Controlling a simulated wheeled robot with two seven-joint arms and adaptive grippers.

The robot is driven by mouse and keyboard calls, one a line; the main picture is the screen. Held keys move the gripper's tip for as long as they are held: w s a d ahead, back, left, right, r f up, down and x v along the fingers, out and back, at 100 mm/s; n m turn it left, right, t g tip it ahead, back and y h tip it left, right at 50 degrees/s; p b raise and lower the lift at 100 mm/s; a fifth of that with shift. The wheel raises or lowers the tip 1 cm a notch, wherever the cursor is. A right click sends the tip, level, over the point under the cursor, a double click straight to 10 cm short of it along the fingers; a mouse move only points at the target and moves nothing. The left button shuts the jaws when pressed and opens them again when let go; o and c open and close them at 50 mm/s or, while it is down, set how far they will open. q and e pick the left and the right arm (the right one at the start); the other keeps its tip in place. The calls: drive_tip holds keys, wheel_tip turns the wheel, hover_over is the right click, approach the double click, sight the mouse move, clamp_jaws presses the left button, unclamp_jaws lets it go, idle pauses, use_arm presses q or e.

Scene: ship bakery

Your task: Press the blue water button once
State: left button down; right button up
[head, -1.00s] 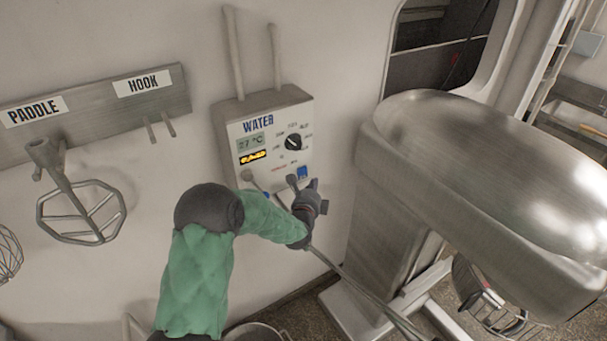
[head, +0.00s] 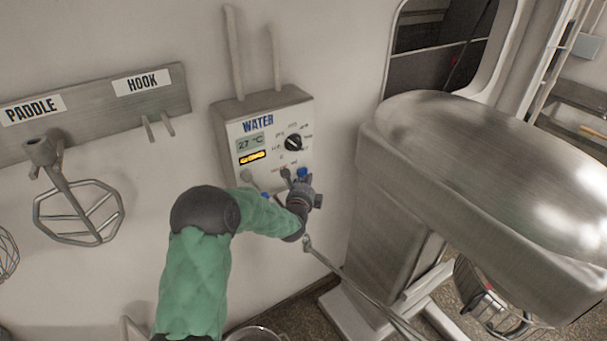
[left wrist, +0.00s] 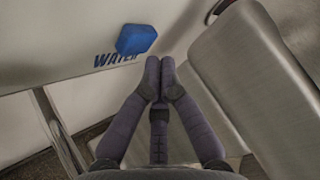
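The water panel (head: 272,150) is a white box on the wall with a WATER label, a grey readout, a yellow-lit display and a black knob (head: 293,143). In the left wrist view the blue button (left wrist: 137,40) lies just above and left of the fingertips. The fingers of my left gripper (left wrist: 160,66) are shut together and hold nothing. I cannot tell whether they touch the button. My right gripper is not in view.
A steel mixer (head: 480,180) stands close to the right of the panel. A paddle tool (head: 75,195) hangs on the wall at left under a labelled rack (head: 95,110). A small blue part (head: 265,195) shows at the panel's lower edge. Two pipes rise above the panel.

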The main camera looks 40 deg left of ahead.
use_arm(q)
drive_tip(key=shift+a, duration=0.1)
idle(0.8)
drive_tip(key=shift+w+a+b, duration=0.1)
drive_tip(key=shift+a+b, duration=0.2)
drive_tip(key=shift+b, duration=0.15)
drive_tip(key=shift+w+a+b, duration=0.15)
drive_tip(key=shift+a+b, duration=0.15)
drive_tip(key=shift+a, duration=0.2)
idle(0.7)
drive_tip(key=shift+d, duration=0.1)
drive_tip(key=shift+s+d, duration=0.25)
drive_tip(key=shift+d, duration=0.5)
drive_tip(key=d, duration=0.2)
drive_tip(key=s+d, duration=0.1)
drive_tip(key=d, duration=0.2)
drive_tip(key=shift+s+p, duration=0.2)
drive_tip(key=shift+p, duration=0.15)
